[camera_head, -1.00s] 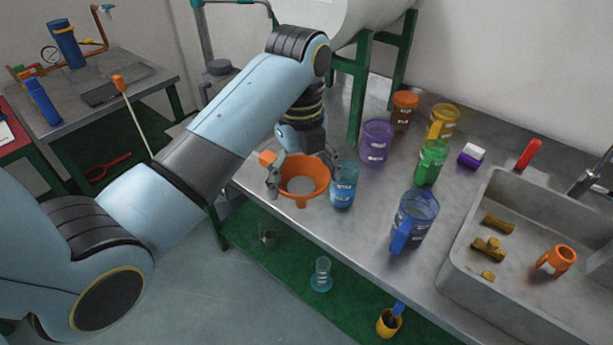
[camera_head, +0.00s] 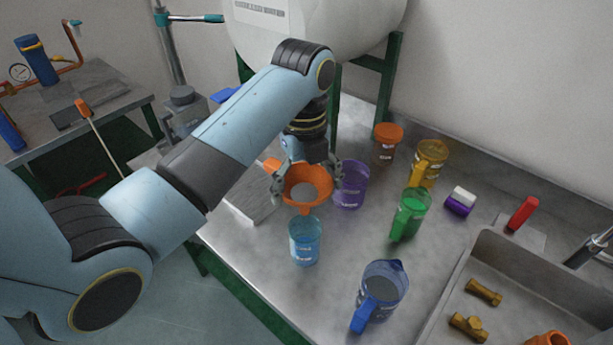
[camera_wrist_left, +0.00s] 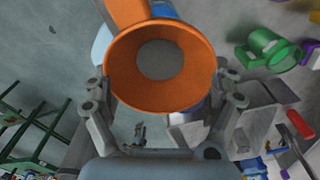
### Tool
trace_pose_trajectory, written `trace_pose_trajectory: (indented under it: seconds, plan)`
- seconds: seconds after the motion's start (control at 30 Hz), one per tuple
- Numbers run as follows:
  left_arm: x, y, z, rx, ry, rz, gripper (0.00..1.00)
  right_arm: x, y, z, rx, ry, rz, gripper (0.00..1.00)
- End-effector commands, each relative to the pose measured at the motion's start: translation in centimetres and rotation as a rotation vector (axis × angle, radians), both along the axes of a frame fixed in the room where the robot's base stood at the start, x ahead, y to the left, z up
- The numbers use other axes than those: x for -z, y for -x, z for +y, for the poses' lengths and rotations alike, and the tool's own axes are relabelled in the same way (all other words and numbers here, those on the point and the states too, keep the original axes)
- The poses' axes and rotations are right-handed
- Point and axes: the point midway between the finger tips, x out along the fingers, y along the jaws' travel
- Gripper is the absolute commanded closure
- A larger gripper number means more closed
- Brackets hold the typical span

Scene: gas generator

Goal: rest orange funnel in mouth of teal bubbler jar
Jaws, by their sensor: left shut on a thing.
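My left gripper (camera_head: 306,180) is shut on the orange funnel (camera_head: 307,197), with a finger on each side of its bowl. The funnel is upright, its spout pointing down. In the head view the spout tip shows at the far rim of the teal jar (camera_head: 304,246), which stands upright on the bench. I cannot tell whether the spout is above or behind the mouth. In the left wrist view the funnel (camera_wrist_left: 118,75) fills the upper middle and hides most of the jar; a bit of blue (camera_wrist_left: 164,9) shows past it. My right gripper is not in view.
A purple jar (camera_head: 352,187) stands close behind the funnel, to its right. A blue jug (camera_head: 381,291), a green jug (camera_head: 410,214), a yellow jug (camera_head: 430,163) and an orange-lidded jar (camera_head: 387,146) stand further right. The sink (camera_head: 478,258) is at the lower right.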

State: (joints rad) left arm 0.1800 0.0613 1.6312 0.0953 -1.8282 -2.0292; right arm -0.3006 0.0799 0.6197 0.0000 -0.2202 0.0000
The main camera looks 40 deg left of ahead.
Motion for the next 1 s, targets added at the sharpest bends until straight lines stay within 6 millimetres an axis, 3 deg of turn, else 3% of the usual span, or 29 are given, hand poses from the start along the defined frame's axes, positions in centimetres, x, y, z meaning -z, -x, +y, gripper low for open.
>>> trace_pose_trajectory:
  seconds: [0.47, 1.0]
  plan:
    - [4.3, 0.0, 0.0, 0.001, 0.000, 0.001, 0.39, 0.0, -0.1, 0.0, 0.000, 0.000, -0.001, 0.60]
    - [8.9, 0.0, 0.0, 0.001, 0.000, 0.000, 0.39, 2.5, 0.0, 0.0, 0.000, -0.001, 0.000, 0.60]
